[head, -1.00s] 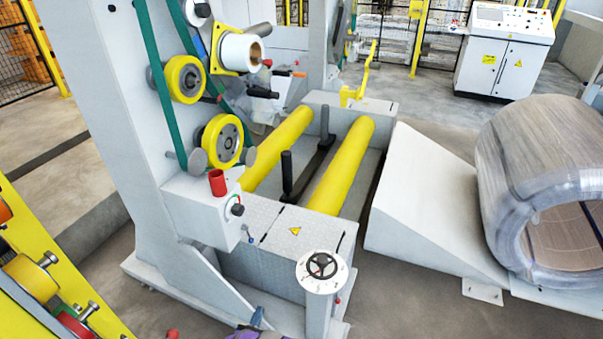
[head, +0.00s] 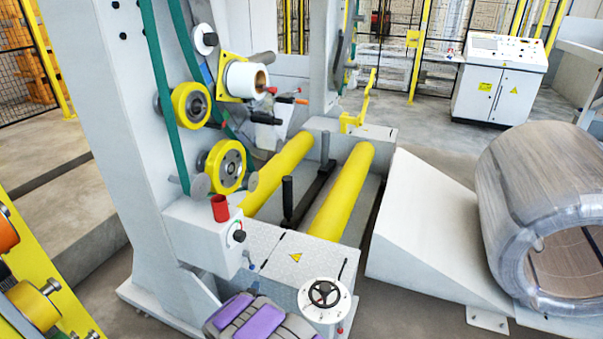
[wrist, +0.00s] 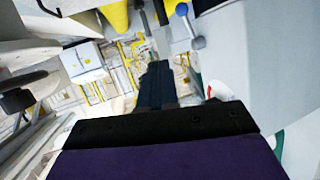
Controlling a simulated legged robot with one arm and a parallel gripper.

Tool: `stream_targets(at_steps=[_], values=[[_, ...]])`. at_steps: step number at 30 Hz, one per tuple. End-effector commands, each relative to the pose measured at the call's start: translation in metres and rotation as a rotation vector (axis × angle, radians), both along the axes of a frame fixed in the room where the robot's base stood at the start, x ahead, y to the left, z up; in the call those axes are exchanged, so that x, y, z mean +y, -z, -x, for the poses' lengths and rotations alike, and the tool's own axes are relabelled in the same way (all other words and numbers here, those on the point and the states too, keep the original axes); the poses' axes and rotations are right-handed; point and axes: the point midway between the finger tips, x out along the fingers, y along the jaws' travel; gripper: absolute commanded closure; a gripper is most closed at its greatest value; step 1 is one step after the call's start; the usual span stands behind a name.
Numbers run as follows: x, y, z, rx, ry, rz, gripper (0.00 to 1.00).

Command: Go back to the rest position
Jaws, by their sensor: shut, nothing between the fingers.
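My gripper (wrist: 157,70) shows in the wrist view as a dark, narrow shape pointing up the picture. Its fingers are together with nothing visible between them. The black and purple body behind it fills the bottom of that view. In the head view, a grey and purple part of my arm (head: 258,322) is at the bottom edge, in front of the wrapping machine; the fingers are not visible there. A lever with a blue knob (wrist: 198,42) is close above and right of the gripper in the wrist view.
The white wrapping machine (head: 105,110) has two yellow rollers (head: 343,190). A black handwheel (head: 324,293) is right of my arm. A wrapped coil (head: 520,165) lies at the right beside a sloped white block (head: 425,215). A control cabinet (head: 500,80) stands behind.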

Motion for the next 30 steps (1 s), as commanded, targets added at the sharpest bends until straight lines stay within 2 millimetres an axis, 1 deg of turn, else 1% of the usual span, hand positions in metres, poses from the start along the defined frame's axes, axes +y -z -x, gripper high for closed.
stream_targets(at_steps=[1, 3, 6, 11, 14, 17, 20, 23, 26, 30], values=[[-0.006, -0.017, -0.010, 0.020, -0.006, -0.007, 1.00], [-0.011, -0.036, -0.019, 0.057, -0.020, -0.019, 1.00], [-0.024, -0.061, -0.026, 0.118, -0.040, -0.030, 1.00], [-0.045, -0.103, -0.030, 0.213, -0.066, -0.045, 1.00], [-0.059, -0.125, -0.025, 0.280, -0.080, -0.049, 1.00], [-0.073, -0.149, -0.017, 0.342, -0.095, -0.053, 1.00], [-0.088, -0.172, -0.004, 0.407, -0.107, -0.057, 1.00], [-0.106, -0.193, 0.014, 0.476, -0.117, -0.060, 1.00], [-0.123, -0.214, 0.035, 0.544, -0.129, -0.064, 1.00], [-0.150, -0.240, 0.073, 0.643, -0.141, -0.069, 1.00]])
